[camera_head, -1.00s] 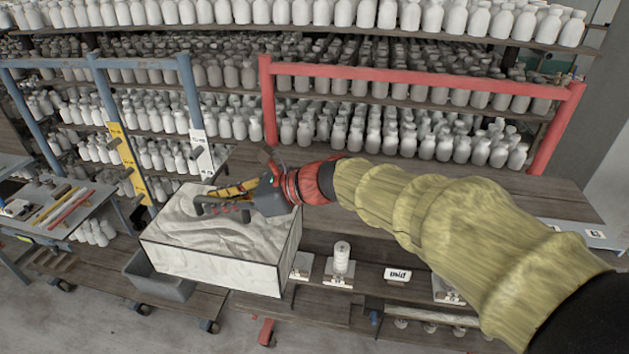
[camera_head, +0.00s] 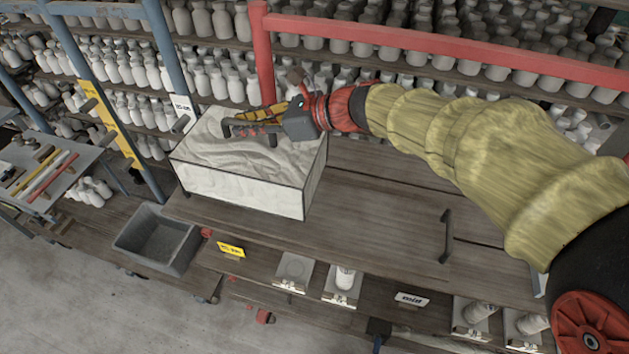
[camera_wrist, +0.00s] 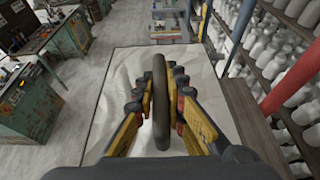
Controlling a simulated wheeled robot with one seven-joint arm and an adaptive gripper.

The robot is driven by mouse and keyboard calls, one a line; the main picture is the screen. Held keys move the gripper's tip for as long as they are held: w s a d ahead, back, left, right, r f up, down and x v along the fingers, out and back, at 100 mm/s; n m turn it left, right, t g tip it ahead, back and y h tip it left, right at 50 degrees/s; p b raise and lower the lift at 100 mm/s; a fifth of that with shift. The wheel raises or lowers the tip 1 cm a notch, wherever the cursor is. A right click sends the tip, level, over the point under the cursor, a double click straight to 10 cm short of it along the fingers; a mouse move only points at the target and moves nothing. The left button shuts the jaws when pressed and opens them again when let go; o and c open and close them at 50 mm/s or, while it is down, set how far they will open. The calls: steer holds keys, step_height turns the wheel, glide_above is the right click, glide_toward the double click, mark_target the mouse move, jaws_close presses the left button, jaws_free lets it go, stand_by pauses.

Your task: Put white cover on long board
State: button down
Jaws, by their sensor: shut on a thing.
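The white cover (camera_head: 250,190) is a large box shape with a crumpled white top and dark edges. My gripper (camera_head: 240,124) is shut on the dark handle on its top. The wrist view shows the handle (camera_wrist: 160,100) upright between my yellow and red fingers, with the cover (camera_wrist: 112,85) beneath. The long board (camera_head: 375,205) is the brown wooden top running to the right. The cover is over its left end; I cannot tell whether its underside touches the wood. The cover hides that part of the board.
A dark handle (camera_head: 446,236) stands on the wood to the right. A grey bin (camera_head: 158,238) and small trays (camera_head: 294,272) sit lower in front. A red frame (camera_head: 262,60) and bottle shelves are behind. A tool table (camera_head: 45,175) is at left.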

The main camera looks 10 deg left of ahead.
mark_target(320, 169)
steer(key=d+f, duration=0.1)
steer(key=d, duration=0.1)
steer(key=d+f+p, duration=0.1)
steer(key=d, duration=0.2)
steer(key=w+d+f, duration=0.1)
steer(key=d, duration=0.1)
steer(key=shift+w+d, duration=0.1)
steer(key=shift+d, duration=0.25)
steer(key=d+f, duration=0.2)
steer(key=f, duration=0.1)
steer(key=d+f+p, duration=0.1)
steer(key=d, duration=0.1)
steer(key=shift+w+f, duration=0.25)
steer(key=shift+f, duration=0.15)
steer(key=shift+w+d+f, duration=0.1)
steer(key=shift+d+f, duration=0.3)
steer(key=shift+f, duration=0.1)
steer(key=shift+d+f+p, duration=0.15)
steer(key=shift+f+p, duration=0.2)
steer(key=shift+f, duration=0.55)
steer(key=shift+d+f+p, duration=0.1)
steer(key=shift+f+p, duration=0.25)
steer(key=shift+f, duration=0.55)
steer(key=shift+f, duration=0.15)
steer(key=c, duration=2.2)
jaws_free()
steer(key=shift+c, duration=0.2)
steer(key=o, duration=0.4)
